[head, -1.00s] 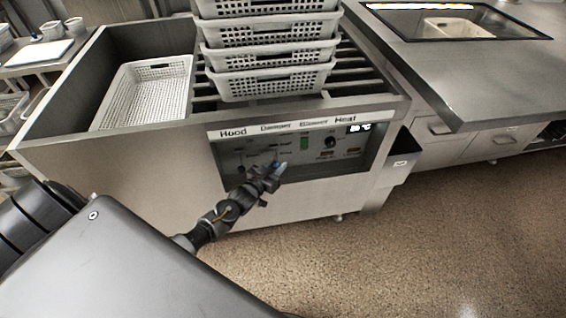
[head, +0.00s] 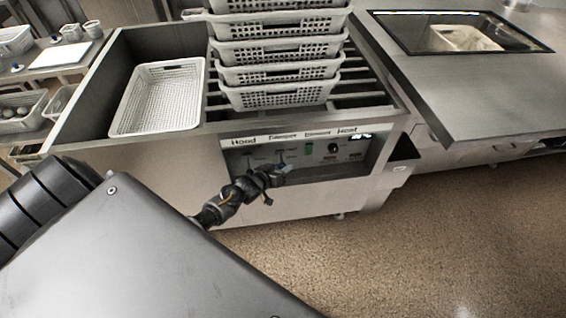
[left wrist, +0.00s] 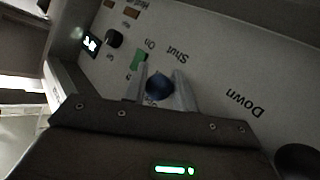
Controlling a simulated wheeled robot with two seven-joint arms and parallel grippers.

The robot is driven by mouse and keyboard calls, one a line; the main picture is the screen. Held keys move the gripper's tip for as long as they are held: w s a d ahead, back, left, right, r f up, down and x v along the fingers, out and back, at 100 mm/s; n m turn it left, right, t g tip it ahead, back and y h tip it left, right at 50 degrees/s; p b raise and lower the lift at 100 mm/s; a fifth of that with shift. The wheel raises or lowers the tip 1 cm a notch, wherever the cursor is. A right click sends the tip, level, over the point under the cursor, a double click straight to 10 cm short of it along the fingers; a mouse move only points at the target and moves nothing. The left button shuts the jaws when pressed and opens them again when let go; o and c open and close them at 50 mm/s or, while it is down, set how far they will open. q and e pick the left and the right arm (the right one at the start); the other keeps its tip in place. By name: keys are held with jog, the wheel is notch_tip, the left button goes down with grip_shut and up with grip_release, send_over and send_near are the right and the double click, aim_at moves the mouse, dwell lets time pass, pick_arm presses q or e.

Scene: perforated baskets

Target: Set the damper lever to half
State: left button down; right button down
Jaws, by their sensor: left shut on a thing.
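The front control panel (head: 355,145) of the steel machine carries the labels Hood, Damper, Blower and Heat. The damper lever has a blue round knob (left wrist: 158,87), seen end-on in the left wrist view. My left gripper (left wrist: 163,90) has a finger on each side of this knob and is shut on it. In the head view my left gripper (head: 283,174) is at the panel under the Damper label and covers most of the lever. The word Shut is close to the knob in the left wrist view, upside down. The exact lever position is hidden. My right gripper is not in view.
A dark round knob (left wrist: 113,39) and a green switch (left wrist: 138,58) are close to my left gripper. A black ball (left wrist: 296,160) is near the word Down. White baskets (head: 280,73) are stacked on the machine, with another basket (head: 160,95) at left. Floor in front is clear.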

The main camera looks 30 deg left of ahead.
pick_arm(q)
jog(key=shift+w+a+r+p, duration=0.25)
jog(key=shift+w+r+p, duration=0.1)
jog(key=shift+r, duration=0.3)
jog(key=c, duration=1.3)
grip_release()
jog(key=shift+o, duration=0.7)
jog(key=shift+s, duration=0.1)
jog(key=shift+s+d+f, duration=0.1)
jog(key=shift+f, duration=0.1)
jog(key=v, duration=1)
jog(key=shift+s+r+p, duration=0.25)
jog(key=shift+s+p, duration=0.05)
jog(key=shift+c, duration=0.4)
